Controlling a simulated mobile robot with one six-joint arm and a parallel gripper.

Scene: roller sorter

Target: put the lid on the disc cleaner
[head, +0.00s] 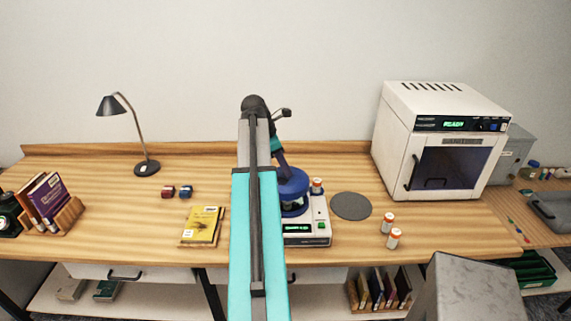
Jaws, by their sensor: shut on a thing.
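The disc cleaner (318,232) stands on the wooden bench right of my arm. It has a white base with a lit green display and a green button, and a blue round bowl. A blue round lid (294,184) is above the bowl, with a gap visible at its right front. My gripper (283,168) is small and partly hidden behind my arm. It points down at the lid and is shut on it. My arm hides the left side of the lid and cleaner.
An orange-capped bottle (317,186) stands close behind the cleaner, and two more bottles (387,223) stand to the right. A grey round mat (351,206) lies beside the cleaner. A white sanitizing cabinet (443,140) stands at the right. A yellow book (203,225) lies left of my arm.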

